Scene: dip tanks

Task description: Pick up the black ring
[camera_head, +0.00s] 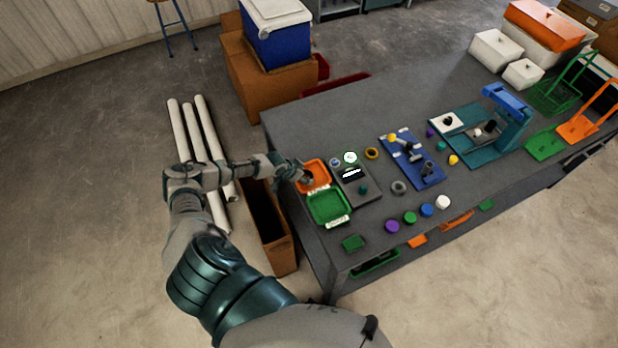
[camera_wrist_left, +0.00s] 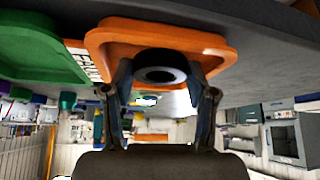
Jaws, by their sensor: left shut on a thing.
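The black ring (camera_wrist_left: 160,67) is between the two fingers of my left gripper (camera_wrist_left: 161,78) in the left wrist view, which is shut on it. In the head view my left gripper (camera_head: 303,176) is at the orange tray (camera_head: 325,166), and the ring shows as a small dark shape (camera_head: 307,178) over the tray. The orange tray also fills the space behind the ring in the wrist view (camera_wrist_left: 110,40). I cannot tell whether the ring touches the tray floor. My right gripper is not in view.
A green tray (camera_head: 328,208) adjoins the orange one. A grey device (camera_head: 362,198) stands to their right. An open brown box (camera_head: 275,240) stands below the table's left edge.

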